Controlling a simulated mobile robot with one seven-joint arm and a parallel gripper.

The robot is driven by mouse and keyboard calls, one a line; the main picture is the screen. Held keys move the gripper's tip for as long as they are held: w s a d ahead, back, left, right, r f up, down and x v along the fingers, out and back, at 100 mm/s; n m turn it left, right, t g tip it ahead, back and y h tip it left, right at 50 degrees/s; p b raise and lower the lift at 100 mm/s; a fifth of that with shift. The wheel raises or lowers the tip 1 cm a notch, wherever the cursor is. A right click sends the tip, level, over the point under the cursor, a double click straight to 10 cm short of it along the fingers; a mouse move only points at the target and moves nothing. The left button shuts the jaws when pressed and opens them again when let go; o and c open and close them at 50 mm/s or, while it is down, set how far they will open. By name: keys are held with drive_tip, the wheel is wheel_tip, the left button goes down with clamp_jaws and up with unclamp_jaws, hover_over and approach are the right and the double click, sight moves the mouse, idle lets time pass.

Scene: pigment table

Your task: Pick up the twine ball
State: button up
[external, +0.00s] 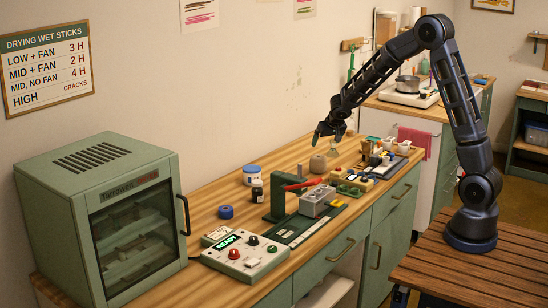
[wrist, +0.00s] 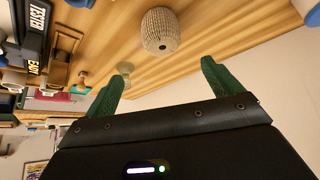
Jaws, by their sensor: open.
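The twine ball (wrist: 161,31) is a beige wound ball with a dark hole in its end. In the wrist view it sits on the wooden worktop at the top centre, beyond the fingertips and between their lines. In the external view the twine ball (external: 318,163) stands on the worktop near the wall. My gripper (wrist: 155,82) has two green fingers spread apart with nothing between them. In the external view my gripper (external: 328,135) hangs above the twine ball, apart from it and slightly to the right.
A green press with a red lever (external: 285,195), a control box (external: 246,256) and a drying cabinet (external: 100,220) stand left of the ball. Small items and trays (external: 365,178) crowd the right. A blue-lidded jar (external: 251,174) is near the wall. Bare worktop (external: 290,165) surrounds the ball's left side.

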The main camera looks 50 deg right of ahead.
sight(320, 158)
drive_tip(key=x, duration=0.8)
drive_tip(key=shift+w+a+f, duration=0.15)
drive_tip(key=shift+w+a, duration=0.05)
drive_tip(key=shift+a, duration=0.1)
drive_tip(key=shift+s+x, duration=0.15)
drive_tip(key=shift+x, duration=1.15)
drive_tip(key=shift+s+x, duration=0.15)
drive_tip(key=shift+x, duration=1.2)
drive_tip(key=shift+a+f, duration=0.1)
drive_tip(key=shift+f, duration=0.05)
drive_tip(key=shift+c, duration=0.2)
drive_tip(key=c, duration=1.1)
